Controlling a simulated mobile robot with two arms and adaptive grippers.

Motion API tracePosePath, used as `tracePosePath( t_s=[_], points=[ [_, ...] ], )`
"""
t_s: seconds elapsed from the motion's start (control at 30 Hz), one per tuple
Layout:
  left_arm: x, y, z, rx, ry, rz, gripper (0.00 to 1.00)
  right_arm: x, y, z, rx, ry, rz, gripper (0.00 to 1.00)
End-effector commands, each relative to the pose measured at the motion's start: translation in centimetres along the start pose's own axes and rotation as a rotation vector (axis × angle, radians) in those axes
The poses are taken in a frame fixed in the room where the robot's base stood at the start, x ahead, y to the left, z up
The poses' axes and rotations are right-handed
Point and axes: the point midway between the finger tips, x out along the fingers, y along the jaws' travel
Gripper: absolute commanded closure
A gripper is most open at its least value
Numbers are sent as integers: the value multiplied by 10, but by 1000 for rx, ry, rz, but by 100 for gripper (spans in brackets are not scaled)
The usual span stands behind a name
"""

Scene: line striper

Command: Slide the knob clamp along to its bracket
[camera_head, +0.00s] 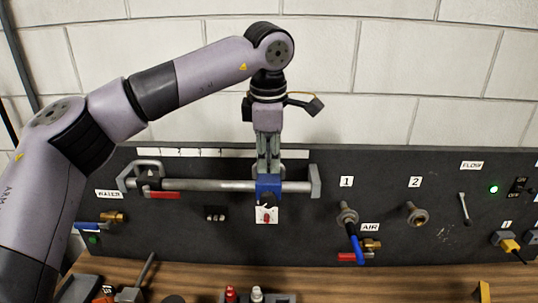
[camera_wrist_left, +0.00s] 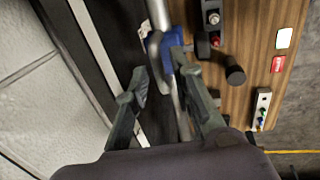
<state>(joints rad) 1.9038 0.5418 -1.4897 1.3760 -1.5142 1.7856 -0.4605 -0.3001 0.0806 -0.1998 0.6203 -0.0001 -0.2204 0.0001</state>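The blue knob clamp (camera_head: 268,187) sits on a grey horizontal rail (camera_head: 215,185) on the dark panel, nearer the rail's right end bracket (camera_head: 315,181) than its left end bracket (camera_head: 126,180). A white tag with a red mark (camera_head: 266,215) hangs below the clamp. My left gripper (camera_head: 268,172) points down at the clamp from above. In the left wrist view its fingers (camera_wrist_left: 160,68) are apart, with the blue clamp (camera_wrist_left: 169,40) at the tips. I cannot tell whether both fingers touch it. My right gripper is out of view.
A red-handled lever (camera_head: 165,195) lies under the rail's left part. A blue-handled valve (camera_head: 354,240) stands out of the panel right of the rail. Small items, including a red one (camera_head: 231,294), stand on the wooden bench (camera_head: 190,275). White wall blocks rise behind the panel.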

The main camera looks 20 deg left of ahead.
Motion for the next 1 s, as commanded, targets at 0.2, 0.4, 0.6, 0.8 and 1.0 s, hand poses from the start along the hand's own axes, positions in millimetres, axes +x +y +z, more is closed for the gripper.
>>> tracePosePath(
  t_s=[0.2,0.4,0.6,0.8,1.0],
  points=[
    [0,0,0,0,0,0,94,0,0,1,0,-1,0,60],
    [0,0,0,0,0,0,100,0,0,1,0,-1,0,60],
    [-1,0,0,1,0,1,100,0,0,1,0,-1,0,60],
    [-1,0,0,1,0,1,100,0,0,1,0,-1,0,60],
    [-1,0,4,3,0,1,100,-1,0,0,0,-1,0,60]
  ],
)
